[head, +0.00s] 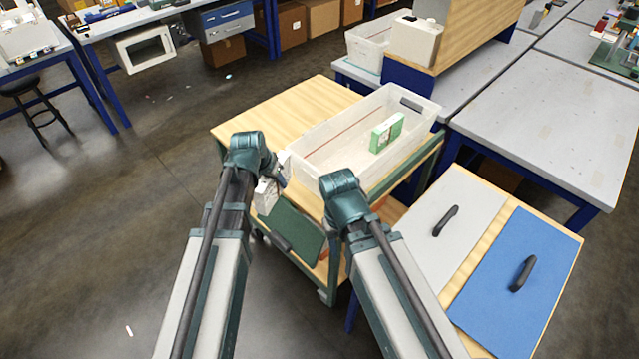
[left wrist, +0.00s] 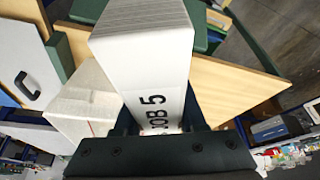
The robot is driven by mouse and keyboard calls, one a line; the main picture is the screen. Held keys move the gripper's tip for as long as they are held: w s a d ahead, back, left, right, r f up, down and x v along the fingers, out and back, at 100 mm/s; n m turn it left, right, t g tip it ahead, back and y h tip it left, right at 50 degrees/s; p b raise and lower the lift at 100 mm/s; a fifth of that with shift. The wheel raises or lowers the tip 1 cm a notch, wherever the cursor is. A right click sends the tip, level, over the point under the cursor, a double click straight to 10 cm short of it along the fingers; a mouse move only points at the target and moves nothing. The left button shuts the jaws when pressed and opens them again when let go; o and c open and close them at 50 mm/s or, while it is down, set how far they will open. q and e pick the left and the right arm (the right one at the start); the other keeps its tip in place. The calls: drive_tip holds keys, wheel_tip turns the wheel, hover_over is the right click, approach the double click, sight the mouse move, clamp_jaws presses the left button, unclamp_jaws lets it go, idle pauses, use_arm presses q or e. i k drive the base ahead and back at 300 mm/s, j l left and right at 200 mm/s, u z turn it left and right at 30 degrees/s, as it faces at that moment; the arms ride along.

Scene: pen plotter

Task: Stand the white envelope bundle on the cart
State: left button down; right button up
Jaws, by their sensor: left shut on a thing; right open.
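The white envelope bundle (left wrist: 145,45) fills the middle of the left wrist view, with black "JOB 5" lettering on its near face. My left gripper (left wrist: 160,128) is shut on it. In the head view the bundle (head: 266,192) shows only as a small white piece beside my left wrist, at the cart's near left side. The cart (head: 270,108) has a wooden top and a green frame. My right arm ends at a teal wrist (head: 345,195) over the cart's near edge; that gripper's fingers are hidden behind it, and I see nothing held there.
A white open bin (head: 330,128) stands on the cart top, holding a green-and-white bundle (head: 387,132). The cart top left of the bin is clear. A bench with a grey panel (head: 440,218) and a blue panel (head: 515,280), each with a black handle, stands at the right.

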sight(293, 113)
drive_tip(key=i+j, duration=0.2)
drive_tip(key=j, duration=0.2)
drive_tip(key=i+j, duration=0.15)
drive_tip(key=j, duration=0.2)
drive_tip(key=i+j, duration=0.2)
drive_tip(key=j, duration=0.2)
drive_tip(key=i+j, duration=0.15)
drive_tip(key=j, duration=0.2)
drive_tip(key=i+j, duration=0.2)
drive_tip(key=j, duration=0.2)
drive_tip(key=i+j, duration=0.15)
drive_tip(key=j, duration=0.25)
drive_tip(key=i+j, duration=0.2)
drive_tip(key=j, duration=0.15)
drive_tip(key=i+j+z, duration=0.1)
drive_tip(key=j, duration=0.2)
drive_tip(key=i+j+z, duration=0.15)
drive_tip(key=j+z, duration=0.1)
drive_tip(key=z, duration=1.4)
drive_tip(key=i+l+z, duration=0.2)
drive_tip(key=i+l, duration=0.2)
drive_tip(key=l, duration=0.05)
